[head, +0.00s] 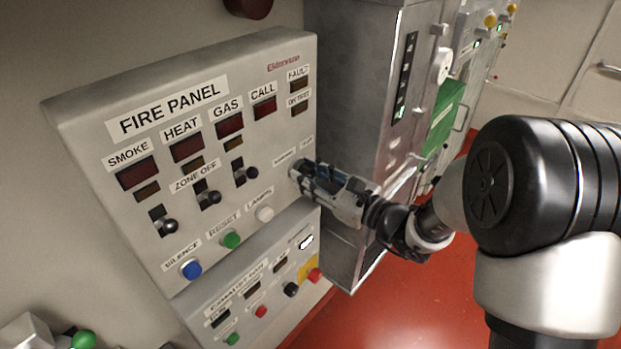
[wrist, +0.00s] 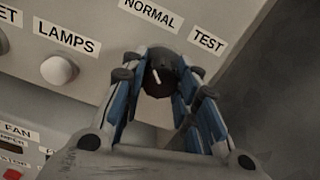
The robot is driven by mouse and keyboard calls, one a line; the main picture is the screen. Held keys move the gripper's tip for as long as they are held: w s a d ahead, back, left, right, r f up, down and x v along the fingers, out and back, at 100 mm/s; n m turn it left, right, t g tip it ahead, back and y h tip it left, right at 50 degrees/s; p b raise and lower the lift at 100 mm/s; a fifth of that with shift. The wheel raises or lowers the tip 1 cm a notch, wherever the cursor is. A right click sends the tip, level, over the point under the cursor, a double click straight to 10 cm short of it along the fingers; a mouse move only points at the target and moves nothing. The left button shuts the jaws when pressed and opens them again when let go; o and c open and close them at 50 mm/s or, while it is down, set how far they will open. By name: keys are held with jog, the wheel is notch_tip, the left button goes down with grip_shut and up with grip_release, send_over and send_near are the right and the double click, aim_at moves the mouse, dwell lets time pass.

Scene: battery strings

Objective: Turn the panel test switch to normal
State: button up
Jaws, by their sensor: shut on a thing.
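The panel test switch is a black round knob (wrist: 160,78) with a white pointer line, seen in the wrist view below the NORMAL label (wrist: 150,14) and the TEST label (wrist: 208,40). Its pointer line is tilted toward the upper left, on the NORMAL side. My gripper (wrist: 158,84) has its blue-padded fingers on both sides of the knob and is shut on it. In the head view my gripper (head: 303,174) is at the lower right of the fire panel (head: 75,112) and hides the knob.
The white LAMPS button (wrist: 58,70) is close left of my gripper. Below is the exhaust fan panel (head: 200,300) with several buttons. A grey cabinet (head: 350,70) stands right of the fire panel. Red floor (head: 400,300) is clear below.

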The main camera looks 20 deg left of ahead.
jog(key=o, duration=0.9)
jog(key=shift+o, duration=0.9)
jog(key=shift+s+d+f, duration=0.2)
jog(key=shift+d+f, duration=0.3)
jog(key=shift+d, duration=0.25)
jog(key=r+v, duration=0.1)
jog(key=v, duration=0.9)
jog(key=shift+s+d, duration=0.15)
jog(key=shift+d, duration=0.05)
